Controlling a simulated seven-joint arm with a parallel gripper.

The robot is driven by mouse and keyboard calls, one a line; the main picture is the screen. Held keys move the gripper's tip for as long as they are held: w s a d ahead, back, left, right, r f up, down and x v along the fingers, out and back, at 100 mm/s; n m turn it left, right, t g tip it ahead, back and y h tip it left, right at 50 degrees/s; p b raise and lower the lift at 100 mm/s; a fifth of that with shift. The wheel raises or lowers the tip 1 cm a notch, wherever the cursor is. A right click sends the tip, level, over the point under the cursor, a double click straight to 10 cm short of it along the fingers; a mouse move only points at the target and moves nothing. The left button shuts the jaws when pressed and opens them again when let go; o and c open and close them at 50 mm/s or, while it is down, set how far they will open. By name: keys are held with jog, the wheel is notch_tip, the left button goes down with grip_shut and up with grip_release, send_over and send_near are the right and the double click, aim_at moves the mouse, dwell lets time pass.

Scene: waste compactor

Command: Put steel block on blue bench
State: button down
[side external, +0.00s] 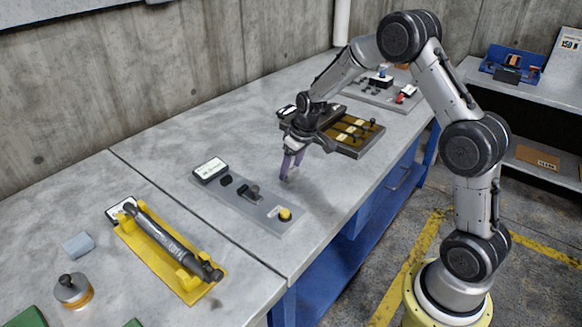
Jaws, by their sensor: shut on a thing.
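My gripper (288,172) points down over the grey worktop of the blue bench (240,110), just behind a flat control panel. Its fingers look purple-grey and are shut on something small. I cannot make out the shape of the held thing or say from this view that it is the steel block. The fingertips are close to the worktop; whether they touch it is unclear. The bench has blue cabinets (350,255) below its top.
The control panel (262,208) has a lever and a yellow button. A yellow cradle (150,255) holds a dark cylinder. A blue-grey piece (78,244) and a knobbed metal weight (72,290) lie at left. A compartmented tray (350,135) stands behind my gripper. The back-left worktop is clear.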

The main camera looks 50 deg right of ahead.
jog(key=shift+f, duration=0.1)
jog(key=shift+c, duration=0.6)
grip_release()
jog(key=v, duration=1.2)
jog(key=s+a+r+t, duration=0.1)
jog(key=s+a+r, duration=0.65)
jog(key=s, duration=0.45)
jog(key=s+a, duration=0.1)
jog(key=s, duration=0.7)
jog(key=s+a+t, duration=0.1)
jog(key=s+a, duration=0.1)
jog(key=s, duration=0.6)
jog(key=shift+a, duration=0.25)
